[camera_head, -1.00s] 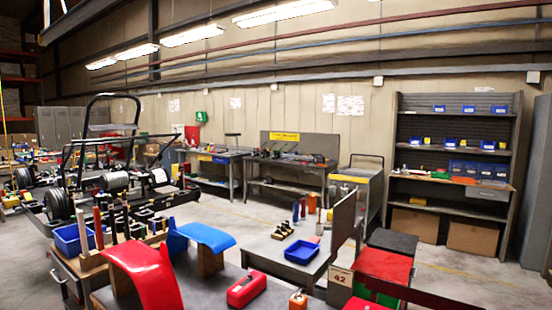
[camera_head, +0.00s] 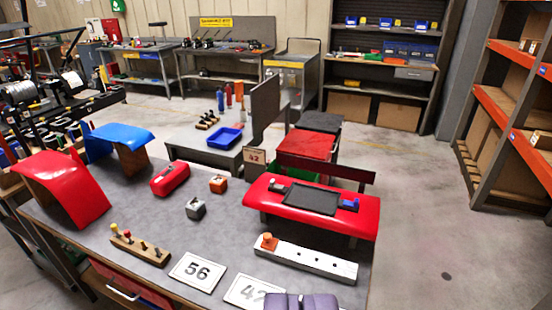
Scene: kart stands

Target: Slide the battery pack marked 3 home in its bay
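I cannot make out a battery pack marked 3 or its bay in this view; no figure 3 is readable. On the grey-topped bench in front of me stand a small orange block (camera_head: 218,184) and a small grey block (camera_head: 196,208). Both have a dark spot on top, and I cannot tell what they are. A dark kart frame (camera_head: 60,100) shows at the left, partly cut off by the picture edge.
The bench (camera_head: 150,200) also bears red (camera_head: 65,185) and blue (camera_head: 120,135) curved panels, a red case (camera_head: 170,178), a pegged wooden strip (camera_head: 140,247), number plates (camera_head: 197,271) and a red padded stand (camera_head: 310,208). Racking (camera_head: 510,125) stands at right. Floor (camera_head: 420,180) there is clear.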

